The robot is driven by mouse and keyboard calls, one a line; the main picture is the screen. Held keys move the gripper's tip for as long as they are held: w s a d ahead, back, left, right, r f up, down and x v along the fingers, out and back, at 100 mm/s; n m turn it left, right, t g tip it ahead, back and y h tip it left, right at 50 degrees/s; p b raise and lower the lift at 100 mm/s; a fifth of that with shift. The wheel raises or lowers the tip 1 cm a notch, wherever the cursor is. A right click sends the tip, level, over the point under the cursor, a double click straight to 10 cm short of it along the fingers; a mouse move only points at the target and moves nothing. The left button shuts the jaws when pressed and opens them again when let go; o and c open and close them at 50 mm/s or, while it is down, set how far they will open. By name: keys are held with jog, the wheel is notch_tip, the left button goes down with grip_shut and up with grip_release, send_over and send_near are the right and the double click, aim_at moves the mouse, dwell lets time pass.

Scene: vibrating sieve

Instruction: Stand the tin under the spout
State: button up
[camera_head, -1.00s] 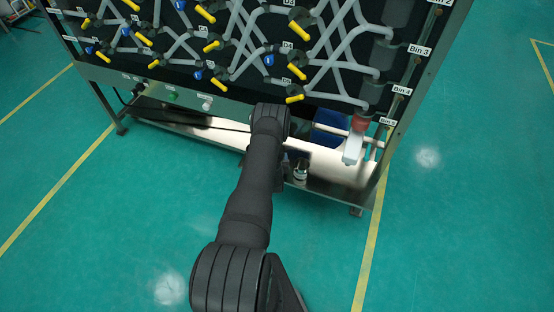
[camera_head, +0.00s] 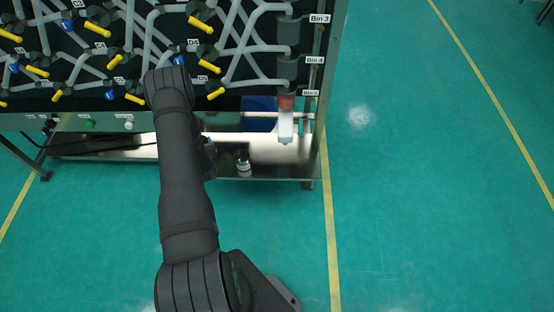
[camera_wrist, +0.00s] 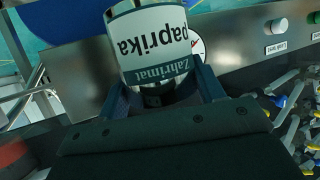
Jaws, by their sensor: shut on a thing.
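The tin (camera_wrist: 158,42) is white with a teal band, and reads "Zahrimat paprika" upside down in the wrist view. My gripper (camera_wrist: 160,88) is shut on it, one blue-grey finger on each side. In the head view my own forearm hides most of the gripper. The spout (camera_head: 286,124), a white tube below a red collar, hangs at the right end of the machine. The red collar (camera_wrist: 14,158) shows at the lower left of the wrist view. The tin is apart from the spout.
A steel shelf (camera_head: 278,155) runs below the spout. A small dark and pale object (camera_head: 243,160) shows over it; I cannot tell whether it is the tin. A blue container (camera_head: 258,104) is behind. Valves and pipes (camera_head: 120,55) fill the panel above.

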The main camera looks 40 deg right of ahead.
jog(key=s+a+r+n+t+y, duration=0.1)
jog(key=s+a+r+n+y, duration=0.15)
jog(key=a+r, duration=0.7)
jog(key=s+a+r+n+y, duration=0.1)
jog(key=s+a+r, duration=0.4)
jog(key=a, duration=0.7)
jog(key=s+d+f+m+g+h, duration=0.2)
jog(key=s+d+f+m+h, duration=0.15)
jog(key=d+f, duration=0.45)
jog(key=s+d+f+m+g+h, duration=0.2)
jog(key=d+f+m+h, duration=0.2)
jog(key=d, duration=0.9)
jog(key=s+d+f+m+g+h, duration=0.3)
jog(key=s+d+f+m+g, duration=0.25)
jog(key=s+d+f, duration=0.7)
jog(key=shift+t, duration=0.25)
jog(key=shift+w+d+f, duration=0.5)
jog(key=shift+w+d, duration=0.25)
jog(key=shift+d, duration=1.95)
jog(key=shift+w+d+f, duration=0.45)
jog(key=shift+w+d, duration=0.3)
jog(key=shift+d, duration=1.95)
jog(key=shift+w+d+f, duration=0.5)
jog(key=shift+w+d, duration=0.25)
jog(key=shift+d, duration=1.95)
jog(key=shift+f, duration=0.15)
jog(key=o, duration=1.1)
